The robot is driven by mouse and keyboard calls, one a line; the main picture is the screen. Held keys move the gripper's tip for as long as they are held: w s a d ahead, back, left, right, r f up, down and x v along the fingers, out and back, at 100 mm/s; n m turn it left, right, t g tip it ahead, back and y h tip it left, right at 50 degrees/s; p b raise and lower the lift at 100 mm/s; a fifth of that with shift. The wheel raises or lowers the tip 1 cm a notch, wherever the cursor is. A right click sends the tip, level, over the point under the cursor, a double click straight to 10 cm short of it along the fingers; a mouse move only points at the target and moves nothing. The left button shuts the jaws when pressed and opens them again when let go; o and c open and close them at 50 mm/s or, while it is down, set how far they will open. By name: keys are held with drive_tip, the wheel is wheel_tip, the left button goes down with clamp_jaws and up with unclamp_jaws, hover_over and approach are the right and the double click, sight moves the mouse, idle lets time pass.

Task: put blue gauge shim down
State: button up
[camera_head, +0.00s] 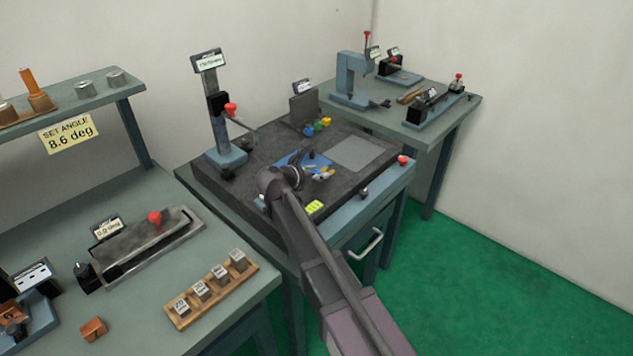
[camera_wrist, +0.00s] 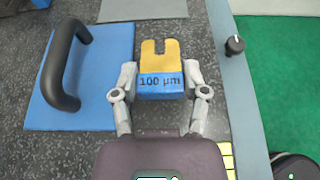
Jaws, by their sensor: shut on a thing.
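The blue gauge shim (camera_wrist: 161,84) is in the wrist view, between my gripper's fingertips (camera_wrist: 162,92). Its blue near end carries the mark "100 µm", and its yellow far end is forked with a slot. My gripper is shut on the blue end from both sides, with the fork pointing away from my palm. Dark speckled plate surface lies below it; I cannot tell whether the shim touches it. In the head view my arm reaches over the dark surface plate (camera_head: 240,187), and the small held shim is hard to make out there.
A blue block (camera_wrist: 105,105) with a black handle (camera_wrist: 60,65) lies left of my gripper. A grey pad (camera_head: 361,153) and several coloured pieces (camera_head: 318,125) lie farther back. A post stand (camera_head: 226,157) rises at left.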

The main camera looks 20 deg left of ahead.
sight(317, 188)
drive_tip(key=shift+f+b, duration=1.7)
drive_tip(key=shift+f, duration=0.1)
drive_tip(key=shift+f, duration=0.15)
drive_tip(key=o, duration=1.1)
drive_tip(key=shift+o, duration=0.2)
drive_tip(key=shift+r, duration=0.3)
drive_tip(key=p+v, duration=0.4)
drive_tip(key=v, duration=0.6)
drive_tip(key=shift+s+a+r, duration=0.1)
drive_tip(key=shift+s, duration=0.05)
drive_tip(key=shift+p+v, duration=0.3)
drive_tip(key=shift+v, duration=0.5)
